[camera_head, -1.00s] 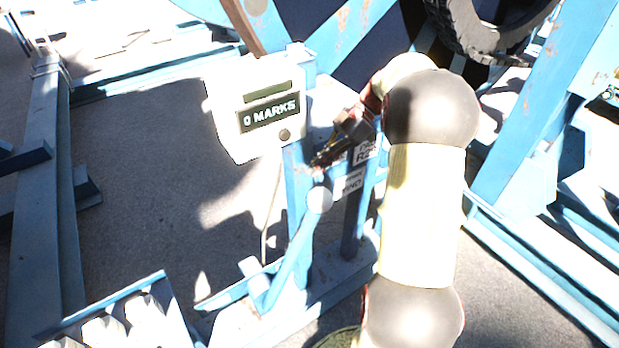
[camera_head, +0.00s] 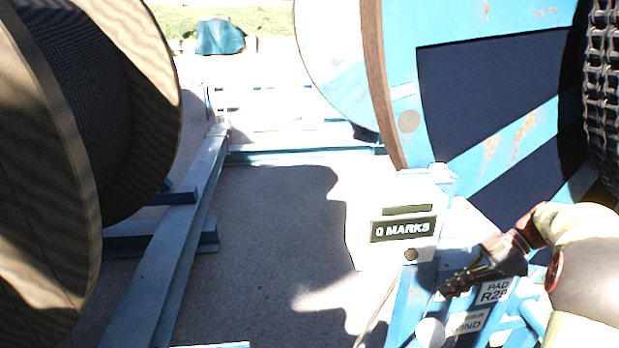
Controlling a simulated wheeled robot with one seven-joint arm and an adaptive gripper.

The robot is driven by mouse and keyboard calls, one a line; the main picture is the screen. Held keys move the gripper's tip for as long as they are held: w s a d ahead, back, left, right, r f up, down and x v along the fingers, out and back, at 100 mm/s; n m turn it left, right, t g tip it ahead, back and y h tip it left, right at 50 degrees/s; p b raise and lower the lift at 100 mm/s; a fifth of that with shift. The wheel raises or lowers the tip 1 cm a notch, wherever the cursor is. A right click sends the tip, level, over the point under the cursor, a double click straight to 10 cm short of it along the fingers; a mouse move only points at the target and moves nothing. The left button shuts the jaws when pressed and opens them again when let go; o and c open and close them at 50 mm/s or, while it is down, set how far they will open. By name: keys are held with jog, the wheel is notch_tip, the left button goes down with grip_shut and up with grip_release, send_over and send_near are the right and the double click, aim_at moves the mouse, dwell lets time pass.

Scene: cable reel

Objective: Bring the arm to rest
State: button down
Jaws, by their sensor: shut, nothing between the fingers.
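My gripper (camera_head: 447,289) is at the lower right, dark, with its fingers pointing left and down. It is shut and empty. My arm bends in from the right edge behind it. The gripper appears just below the white counter box (camera_head: 360,238) reading "0 MARKS" and in front of the blue stand. A lever with a round white knob (camera_head: 430,333) shows below the gripper; the gap between them cannot be judged exactly. White labels (camera_head: 494,290) on the stand are partly covered by the gripper.
A wooden cable drum (camera_head: 60,215) fills the left. A blue-grey floor beam (camera_head: 165,270) runs between. Open grey floor (camera_head: 265,240) lies in the middle.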

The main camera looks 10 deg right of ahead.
jog(key=s+a+r+m+g+h, duration=0.1)
jog(key=a+m+h, duration=0.1)
jog(key=a, duration=0.3)
jog(key=s+a+r+m+h, duration=0.1)
jog(key=a+r+m, duration=0.1)
jog(key=a, duration=0.3)
jog(key=s+a+f+m+t+h+b, duration=0.1)
jog(key=s+a+m+t+h, duration=0.4)
jog(key=s+a+m, duration=0.6)
jog(key=s+a+h, duration=0.1)
jog(key=s+a, duration=0.2)
jog(key=a, duration=0.1)
jog(key=shift+s+a+f+h, duration=0.25)
jog(key=shift+a+f+h, duration=0.15)
jog(key=shift+d, duration=0.1)
